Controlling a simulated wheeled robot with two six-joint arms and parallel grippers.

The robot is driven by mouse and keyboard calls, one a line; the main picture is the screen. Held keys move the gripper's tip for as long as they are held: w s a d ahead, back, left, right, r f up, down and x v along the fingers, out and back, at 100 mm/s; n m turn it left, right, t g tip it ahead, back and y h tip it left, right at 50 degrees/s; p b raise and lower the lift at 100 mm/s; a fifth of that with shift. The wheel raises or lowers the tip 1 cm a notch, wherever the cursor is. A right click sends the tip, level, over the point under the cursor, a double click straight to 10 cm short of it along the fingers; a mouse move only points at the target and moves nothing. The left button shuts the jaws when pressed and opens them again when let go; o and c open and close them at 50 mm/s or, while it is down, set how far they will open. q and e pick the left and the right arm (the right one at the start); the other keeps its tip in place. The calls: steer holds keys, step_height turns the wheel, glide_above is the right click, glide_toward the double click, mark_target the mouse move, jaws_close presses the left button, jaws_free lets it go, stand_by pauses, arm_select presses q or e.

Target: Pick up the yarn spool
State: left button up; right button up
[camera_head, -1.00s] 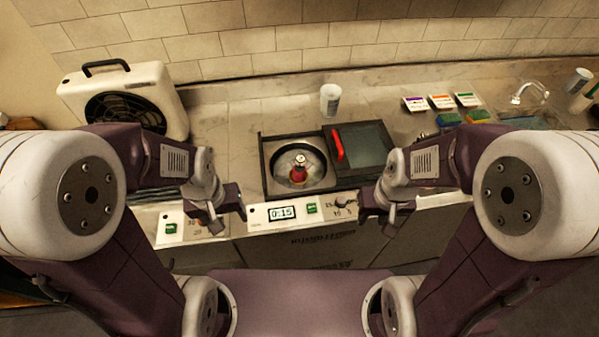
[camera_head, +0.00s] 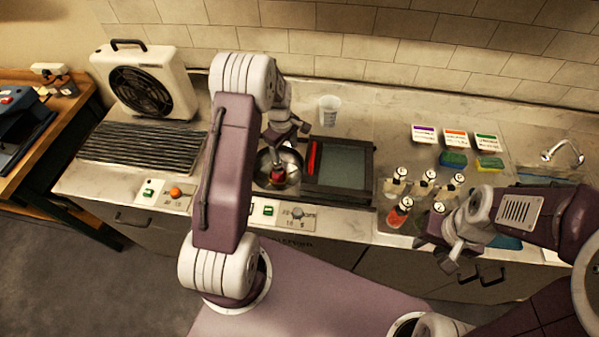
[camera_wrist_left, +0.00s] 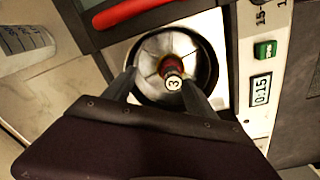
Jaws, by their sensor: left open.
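The yarn spool (camera_head: 277,177), dark red with a pale top, stands in a round metal bowl (camera_head: 292,159) set into the counter. In the left wrist view the spool (camera_wrist_left: 173,66) shows a white cap marked 3, inside the bowl (camera_wrist_left: 204,66). My left gripper (camera_head: 283,140) is above the bowl in the head view. Its fingers (camera_wrist_left: 162,84) are open, one on each side of the spool in the left wrist view, with nothing between them that I can tell is gripped. My right gripper (camera_head: 455,264) is over the counter's front edge at the right, away from the spool; its jaws are unclear.
A dark sliding lid (camera_head: 343,166) with a red handle (camera_head: 314,158) lies right of the bowl. A white cup (camera_head: 329,111) stands behind. Several capped bottles (camera_head: 430,178) stand at the right. A rack (camera_head: 140,145) and a fan (camera_head: 140,88) are at the left.

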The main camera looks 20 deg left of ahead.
mark_target(278, 169)
arm_select(q)
steer(key=s+a+f, duration=0.2)
steer(key=a, duration=0.1)
steer(key=shift+s, duration=0.15)
steer(key=f, duration=0.1)
steer(key=f+p, duration=0.1)
steer(key=f, duration=0.1)
steer(key=shift+w+d, duration=0.25)
steer(key=shift+d, duration=0.15)
steer(key=shift+w+d+f, duration=0.1)
steer(key=shift+d, duration=0.05)
steer(key=shift+f+p, duration=0.25)
steer(key=shift+p, duration=0.3)
steer(key=f, duration=0.2)
steer(key=f+p, duration=0.1)
steer(key=f, duration=0.1)
steer(key=shift+s+a, duration=0.2)
steer(key=shift+a, duration=0.2)
steer(key=shift+f, duration=0.3)
steer(key=shift+w+d, duration=0.15)
steer(key=shift+d, duration=0.05)
steer(key=shift+a, duration=0.1)
jaws_close()
arm_select(e)
steer(key=r, duration=0.1)
steer(key=a+r, duration=0.1)
steer(key=r, duration=0.2)
steer(key=shift+s+a+r, duration=0.15)
steer(key=shift+s+a, duration=0.2)
steer(key=shift+a, duration=0.05)
